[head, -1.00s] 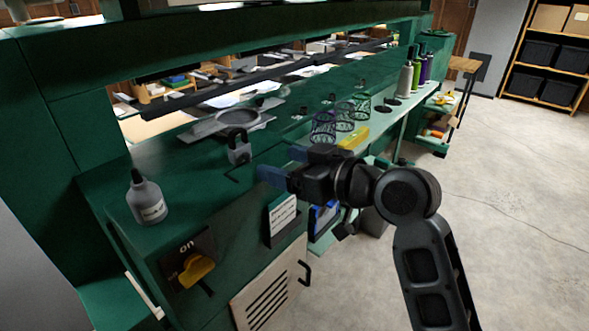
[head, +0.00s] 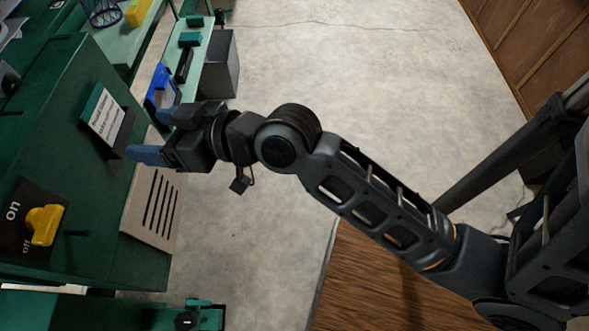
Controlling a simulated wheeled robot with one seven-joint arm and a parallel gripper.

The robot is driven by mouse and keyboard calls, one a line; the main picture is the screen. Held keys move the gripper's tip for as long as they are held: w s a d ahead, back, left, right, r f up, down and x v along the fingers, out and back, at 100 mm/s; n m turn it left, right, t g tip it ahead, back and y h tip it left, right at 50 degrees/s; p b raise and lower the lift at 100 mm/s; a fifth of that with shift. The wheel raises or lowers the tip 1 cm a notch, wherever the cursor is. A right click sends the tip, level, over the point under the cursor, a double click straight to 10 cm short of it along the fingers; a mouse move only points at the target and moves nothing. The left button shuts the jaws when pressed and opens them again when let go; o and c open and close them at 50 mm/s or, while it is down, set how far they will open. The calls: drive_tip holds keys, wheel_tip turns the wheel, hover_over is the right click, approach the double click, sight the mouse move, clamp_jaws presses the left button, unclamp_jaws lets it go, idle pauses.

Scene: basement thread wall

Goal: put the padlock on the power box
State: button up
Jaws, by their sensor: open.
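The power box looks to be the green cabinet (head: 75,150), with a black on/off plate and a yellow switch (head: 43,225) at the lower left. A grey piece at the left edge may be the padlock (head: 8,78); it is mostly cut off, so I cannot be sure. My gripper (head: 152,135) has blue fingertips, is open and empty, and appears in front of the cabinet's right side, near the white label. I cannot tell its exact distance from the cabinet.
A white label card (head: 105,118) stands on the cabinet, and a slotted pale panel (head: 152,208) is below my gripper. A blue item (head: 160,88) and a grey bin (head: 220,65) are beyond it. The concrete floor (head: 310,60) is clear.

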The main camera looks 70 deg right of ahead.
drive_tip(key=s+f+m+h, duration=0.15)
drive_tip(key=s+f, duration=0.25)
drive_tip(key=s, duration=1)
drive_tip(key=s+r+n, duration=0.2)
drive_tip(key=s+r, duration=0.1)
drive_tip(key=s, duration=1.1)
drive_tip(key=shift+a+r, duration=0.2)
drive_tip(key=shift+r, duration=0.05)
idle(0.5)
